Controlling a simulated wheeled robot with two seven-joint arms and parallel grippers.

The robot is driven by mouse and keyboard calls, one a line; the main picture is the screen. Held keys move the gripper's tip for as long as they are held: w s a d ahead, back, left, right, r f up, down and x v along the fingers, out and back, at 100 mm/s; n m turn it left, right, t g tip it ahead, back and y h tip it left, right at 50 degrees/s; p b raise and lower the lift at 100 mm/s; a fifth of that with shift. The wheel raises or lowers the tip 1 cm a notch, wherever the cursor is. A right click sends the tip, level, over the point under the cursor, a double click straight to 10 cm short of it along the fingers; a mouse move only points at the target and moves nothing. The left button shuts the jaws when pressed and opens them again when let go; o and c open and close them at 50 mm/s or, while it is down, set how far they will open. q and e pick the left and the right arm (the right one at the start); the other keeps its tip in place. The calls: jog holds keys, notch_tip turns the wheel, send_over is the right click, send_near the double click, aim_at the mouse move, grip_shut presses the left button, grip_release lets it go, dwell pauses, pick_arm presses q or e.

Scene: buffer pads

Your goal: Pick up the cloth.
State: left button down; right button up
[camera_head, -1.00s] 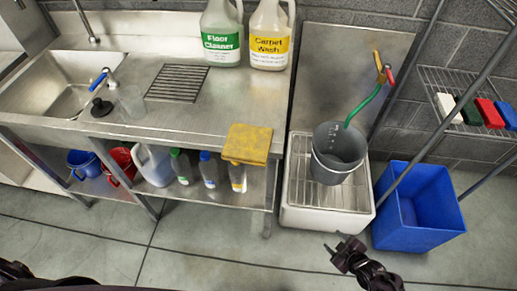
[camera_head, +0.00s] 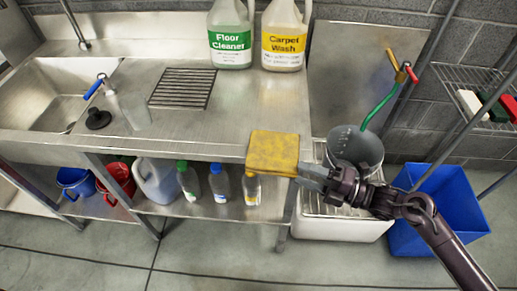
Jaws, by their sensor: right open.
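The yellow cloth (camera_head: 272,152) lies at the right front corner of the steel counter (camera_head: 215,125), with its front part hanging over the edge. My right gripper (camera_head: 302,173) comes in from the right, with its fingertips at the cloth's lower right edge. Its jaws are open; whether the cloth's edge lies between the fingers cannot be told. My left gripper is not in view.
A grey bucket (camera_head: 355,150) stands on the low sink to the right, partly behind my right arm. A blue bin (camera_head: 446,195) stands farther right. Floor cleaner (camera_head: 230,35) and carpet wash (camera_head: 284,38) jugs stand at the counter's back. Bottles (camera_head: 218,185) stand on the shelf below.

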aim_at(286, 163)
jog(key=x, duration=0.1)
jog(key=p+x, duration=0.1)
jog(key=x, duration=0.1)
jog(key=shift+w+r, duration=0.1)
jog(key=shift+r, duration=0.2)
jog(key=p+x, duration=0.1)
jog(key=x, duration=0.1)
jog(key=shift+w+a, duration=0.2)
jog(key=shift+a, duration=0.15)
jog(key=shift+w+a+f, duration=0.1)
jog(key=shift+a, duration=0.25)
jog(key=shift+a+f, duration=0.1)
jog(key=shift+a, duration=0.05)
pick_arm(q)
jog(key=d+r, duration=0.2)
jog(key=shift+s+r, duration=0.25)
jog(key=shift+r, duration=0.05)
pick_arm(e)
grip_shut()
